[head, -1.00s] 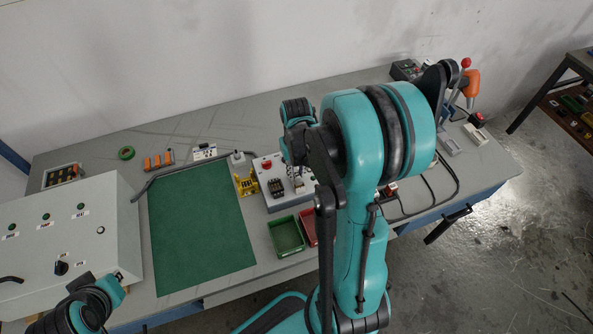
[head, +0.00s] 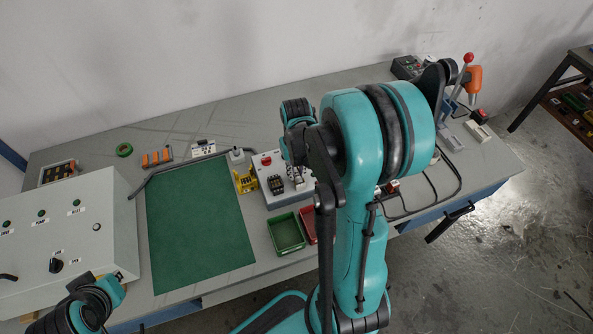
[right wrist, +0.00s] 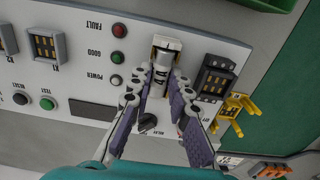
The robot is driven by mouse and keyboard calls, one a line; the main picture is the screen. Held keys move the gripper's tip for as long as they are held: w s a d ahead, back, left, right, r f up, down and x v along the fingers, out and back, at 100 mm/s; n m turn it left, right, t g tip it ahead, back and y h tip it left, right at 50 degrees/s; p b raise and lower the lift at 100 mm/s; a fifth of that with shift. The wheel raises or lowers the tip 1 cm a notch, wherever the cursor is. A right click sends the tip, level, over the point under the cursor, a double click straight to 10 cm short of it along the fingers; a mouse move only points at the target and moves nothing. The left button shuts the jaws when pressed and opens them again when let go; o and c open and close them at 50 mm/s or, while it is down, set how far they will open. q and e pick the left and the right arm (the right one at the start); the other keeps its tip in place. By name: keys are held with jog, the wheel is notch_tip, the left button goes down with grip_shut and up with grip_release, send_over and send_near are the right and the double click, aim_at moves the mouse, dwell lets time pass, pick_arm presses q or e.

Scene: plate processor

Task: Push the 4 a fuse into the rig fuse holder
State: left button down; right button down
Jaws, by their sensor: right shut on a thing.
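The 4 A fuse (right wrist: 161,76) is a pale cylinder marked "4A" with a silver cap, in the right wrist view. My right gripper (right wrist: 161,80) is shut on it, one finger on each side. The fuse's far end meets the cream rig fuse holder (right wrist: 166,41) on the white rig panel (right wrist: 90,48); how deep it sits cannot be told. In the head view the rig (head: 267,161) is partly behind my right arm, and the fuse is too small to make out. My left gripper (head: 88,303) is at the lower left; its fingers cannot be made out.
A black relay block (right wrist: 214,80) and a yellow part (right wrist: 238,112) are close right of the gripper. A green tray (head: 287,233) and a red tray (head: 308,224) stand before the rig. The green mat (head: 198,225) is clear. A grey control box (head: 95,225) stands at left.

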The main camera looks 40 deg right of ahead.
jog(key=shift+f, duration=0.1)
jog(key=c, duration=1.3)
grip_release()
jog(key=shift+c, duration=0.2)
notch_tip(320, 180, up, 12)
